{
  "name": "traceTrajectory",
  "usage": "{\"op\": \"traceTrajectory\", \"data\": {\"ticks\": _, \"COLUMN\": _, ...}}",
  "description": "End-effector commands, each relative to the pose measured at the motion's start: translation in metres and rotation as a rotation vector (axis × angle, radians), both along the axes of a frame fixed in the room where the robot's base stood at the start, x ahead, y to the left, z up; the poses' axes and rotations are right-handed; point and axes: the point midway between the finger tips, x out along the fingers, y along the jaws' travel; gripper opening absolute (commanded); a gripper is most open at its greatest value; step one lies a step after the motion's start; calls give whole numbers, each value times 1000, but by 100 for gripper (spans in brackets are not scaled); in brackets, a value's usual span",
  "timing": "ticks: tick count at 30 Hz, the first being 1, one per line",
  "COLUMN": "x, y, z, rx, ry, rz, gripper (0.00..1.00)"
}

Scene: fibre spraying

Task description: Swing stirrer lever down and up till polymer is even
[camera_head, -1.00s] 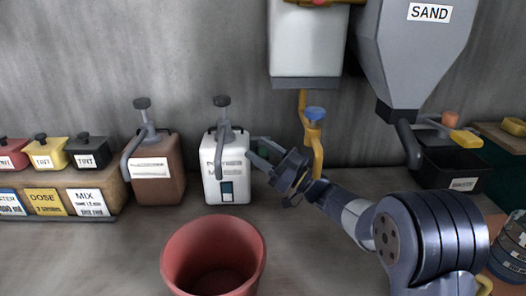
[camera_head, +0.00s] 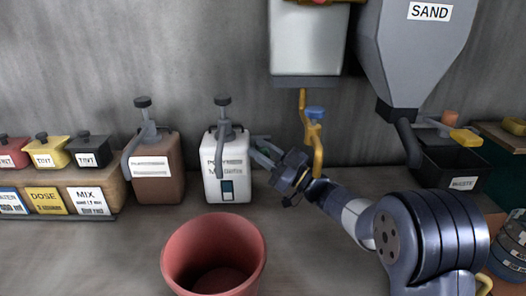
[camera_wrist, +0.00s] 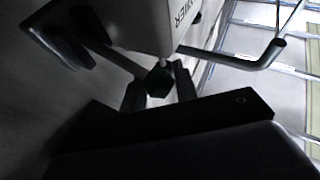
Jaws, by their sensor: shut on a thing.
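The white polymer jug (camera_head: 226,170) stands upright at the back of the counter, with a grey pump on top and a small dark window strip (camera_head: 228,190) low on its front. My gripper (camera_head: 262,153) is at its right side. In the wrist view its two fingers (camera_wrist: 160,90) are shut on the dark knob of the stirrer lever (camera_wrist: 160,79), beside the jug wall (camera_wrist: 150,22). In the head view the fingers mostly hide the lever. The window strip is too small to tell how even the polymer is.
A red bucket (camera_head: 213,255) stands in front of the jug. A brown pump jug (camera_head: 155,170) is to its left. A yellow pipe (camera_head: 317,150) with a blue valve stands behind my gripper. The sand hopper (camera_head: 415,55) hangs at right, above a black waste bin (camera_head: 450,165).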

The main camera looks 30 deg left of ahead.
Motion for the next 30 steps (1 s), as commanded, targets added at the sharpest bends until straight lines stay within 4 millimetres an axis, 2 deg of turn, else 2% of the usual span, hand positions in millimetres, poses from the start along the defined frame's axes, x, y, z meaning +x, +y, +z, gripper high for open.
{"op": "traceTrajectory", "data": {"ticks": 15, "x": -2, "y": -5, "z": -19, "rx": 94, "ry": -164, "rz": -11, "gripper": 0}}
{"op": "traceTrajectory", "data": {"ticks": 30, "x": -3, "y": -6, "z": -20, "rx": 129, "ry": -230, "rz": -12, "gripper": 0}}
